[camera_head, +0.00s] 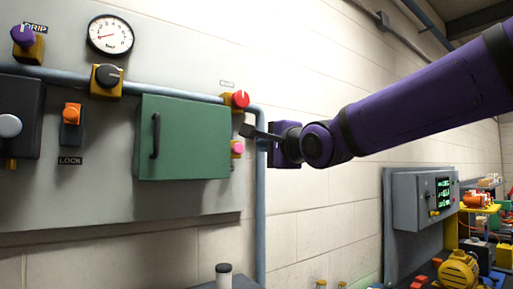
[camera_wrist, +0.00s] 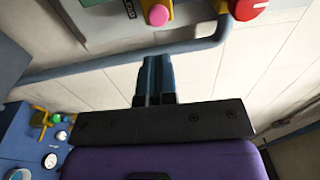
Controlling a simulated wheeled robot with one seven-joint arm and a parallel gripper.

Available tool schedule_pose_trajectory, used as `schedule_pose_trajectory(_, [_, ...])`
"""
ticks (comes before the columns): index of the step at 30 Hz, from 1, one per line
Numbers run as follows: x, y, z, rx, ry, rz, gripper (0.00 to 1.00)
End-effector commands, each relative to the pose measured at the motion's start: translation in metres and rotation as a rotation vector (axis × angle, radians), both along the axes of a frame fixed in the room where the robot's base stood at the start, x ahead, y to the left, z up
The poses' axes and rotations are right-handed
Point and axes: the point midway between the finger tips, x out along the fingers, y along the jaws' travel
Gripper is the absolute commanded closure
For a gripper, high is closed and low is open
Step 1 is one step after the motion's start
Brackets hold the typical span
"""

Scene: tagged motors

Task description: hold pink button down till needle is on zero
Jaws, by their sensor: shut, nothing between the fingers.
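The pink button (camera_head: 237,149) sits on the right edge of the grey panel, below a red button. It also shows at the top of the wrist view (camera_wrist: 157,14). The round white gauge (camera_head: 110,35) is at the panel's top; its red needle points left and slightly down, and its numbers are too small to read. My gripper (camera_head: 247,131) is shut and empty, in front of the panel's right edge near the pink button. In the wrist view the fingertips (camera_wrist: 156,59) point towards the pink button, with a visible gap between them.
The red button (camera_head: 239,100) is close above the pink one. A blue-grey pipe (camera_head: 261,190) runs down beside the panel edge. A green door (camera_head: 186,137) with a dark handle is to the left. A grey box with a screen (camera_head: 420,198) stands at right.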

Motion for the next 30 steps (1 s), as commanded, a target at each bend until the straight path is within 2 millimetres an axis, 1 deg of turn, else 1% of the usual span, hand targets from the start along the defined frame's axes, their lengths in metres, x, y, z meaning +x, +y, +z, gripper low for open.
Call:
schedule_pose_trajectory(1, [-0.006, -0.003, 0.001, 0.001, -0.002, 0.001, 1.0])
schedule_pose_trajectory(3, [-0.011, -0.006, 0.0, 0.0, 0.0, 0.001, 1.0])
schedule_pose_trajectory(7, [-0.016, -0.009, 0.0, 0.0, -0.001, 0.001, 1.0])
schedule_pose_trajectory(24, [-0.017, -0.012, -0.001, -0.004, 0.0, -0.002, 1.0])
schedule_pose_trajectory(26, [-0.018, -0.017, -0.004, -0.026, 0.003, -0.013, 1.0])
schedule_pose_trajectory(29, [-0.023, -0.039, -0.016, -0.124, 0.013, -0.054, 1.0])
schedule_pose_trajectory(30, [-0.026, -0.053, -0.024, -0.186, 0.024, -0.078, 1.0])
